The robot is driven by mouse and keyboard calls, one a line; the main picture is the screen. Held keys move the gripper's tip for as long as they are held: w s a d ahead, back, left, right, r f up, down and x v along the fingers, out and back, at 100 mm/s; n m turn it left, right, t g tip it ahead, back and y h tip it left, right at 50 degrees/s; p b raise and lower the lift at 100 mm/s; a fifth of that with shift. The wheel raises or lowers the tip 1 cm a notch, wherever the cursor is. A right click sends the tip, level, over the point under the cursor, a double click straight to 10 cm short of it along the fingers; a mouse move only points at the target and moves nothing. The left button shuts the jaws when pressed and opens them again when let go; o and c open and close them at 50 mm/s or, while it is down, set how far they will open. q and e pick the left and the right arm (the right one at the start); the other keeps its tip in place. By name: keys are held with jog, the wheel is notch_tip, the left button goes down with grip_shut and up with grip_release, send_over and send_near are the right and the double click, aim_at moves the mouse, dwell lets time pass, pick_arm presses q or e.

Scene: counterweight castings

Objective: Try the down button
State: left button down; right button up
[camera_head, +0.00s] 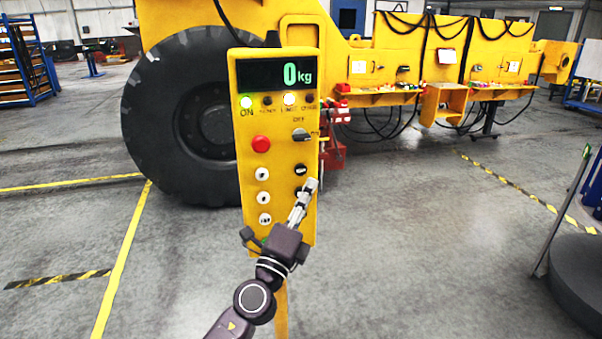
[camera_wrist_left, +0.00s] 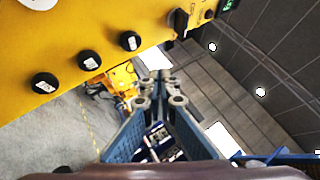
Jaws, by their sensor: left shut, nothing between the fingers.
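A yellow control box (camera_head: 277,225) stands upright on a post in the head view. Its display (camera_head: 277,73) reads 0 kg. A red button (camera_head: 261,144), a rotary switch (camera_head: 301,135), a column of white buttons (camera_head: 262,173) and black buttons (camera_head: 301,170) are on its face. The wrist view shows three black buttons (camera_wrist_left: 89,60) in a row; I cannot read which is down. My left gripper (camera_head: 311,186) is shut and empty, in front of the box's right edge, overlapping the lower black buttons. Its fingers show in the wrist view (camera_wrist_left: 160,85); contact is not visible.
A large black tire (camera_head: 150,115) and yellow machine stand behind the box. A dark round platform (camera_head: 578,275) with a slanted post is at right. A blue rack (camera_head: 22,60) is far left. The grey floor on both sides of the box is mostly clear.

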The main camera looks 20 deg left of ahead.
aim_at(300, 169)
pick_arm(q)
jog(key=w, duration=0.1)
jog(key=w+a+b, duration=0.1)
jog(key=w+a, duration=0.1)
jog(key=shift+w+a, duration=0.25)
jog(key=shift+w, duration=0.1)
dwell(0.4)
jog(key=shift+b, duration=0.3)
dwell(0.6)
jog(key=shift+w+a, duration=0.15)
jog(key=shift+w, duration=0.2)
